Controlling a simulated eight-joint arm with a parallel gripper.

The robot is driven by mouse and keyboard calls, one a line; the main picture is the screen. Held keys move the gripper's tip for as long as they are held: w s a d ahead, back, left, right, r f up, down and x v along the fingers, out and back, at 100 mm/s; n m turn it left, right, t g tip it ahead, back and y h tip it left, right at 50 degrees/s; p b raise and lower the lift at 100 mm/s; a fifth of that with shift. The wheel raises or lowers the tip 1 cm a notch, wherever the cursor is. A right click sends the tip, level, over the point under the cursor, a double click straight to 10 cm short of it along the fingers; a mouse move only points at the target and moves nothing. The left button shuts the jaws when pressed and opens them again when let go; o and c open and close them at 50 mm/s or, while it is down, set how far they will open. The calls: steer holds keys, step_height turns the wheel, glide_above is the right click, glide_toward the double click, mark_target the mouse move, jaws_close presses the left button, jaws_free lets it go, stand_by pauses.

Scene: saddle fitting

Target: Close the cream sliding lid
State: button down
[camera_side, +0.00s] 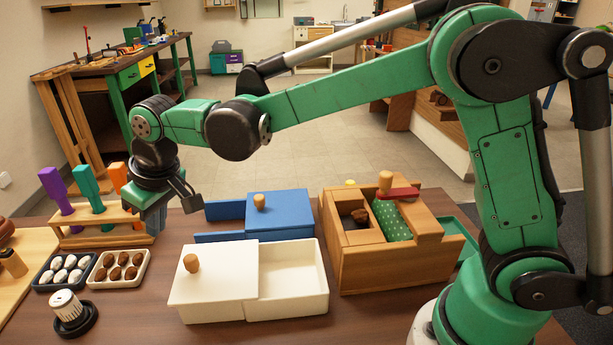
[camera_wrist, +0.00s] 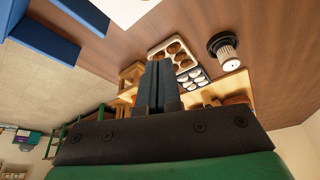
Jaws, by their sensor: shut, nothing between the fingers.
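The cream sliding lid (camera_side: 222,277) is a flat panel with a wooden knob (camera_side: 191,263) near its left edge. It lies at the left of the cream box (camera_side: 290,311), whose right part is open and looks empty. My gripper (camera_side: 155,222) is left of and behind the lid, apart from it, above the table by the peg rack. Its fingers are shut and empty, pointing down; they also show in the wrist view (camera_wrist: 158,82). A pale piece of the cream box or lid (camera_wrist: 122,10) shows at the top edge of the wrist view.
A blue box (camera_side: 285,228) with a knobbed lid stands behind the cream box. A wooden box (camera_side: 385,268) stands at right. The peg rack (camera_side: 100,240), egg trays (camera_side: 120,285) and a ribbed white cylinder (camera_side: 66,305) on a black base are at left. Table in front is clear.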

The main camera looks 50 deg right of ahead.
mark_target(247, 259)
steer(key=x, duration=0.4)
steer(key=shift+s+f, duration=0.2)
steer(key=shift+f, duration=0.25)
steer(key=shift+s+d, duration=0.3)
steer(key=shift+s, duration=0.5)
steer(key=shift+s+d, duration=0.25)
steer(key=shift+s, duration=0.55)
steer(key=s+d, duration=0.7)
steer(key=shift+s+d, duration=0.4)
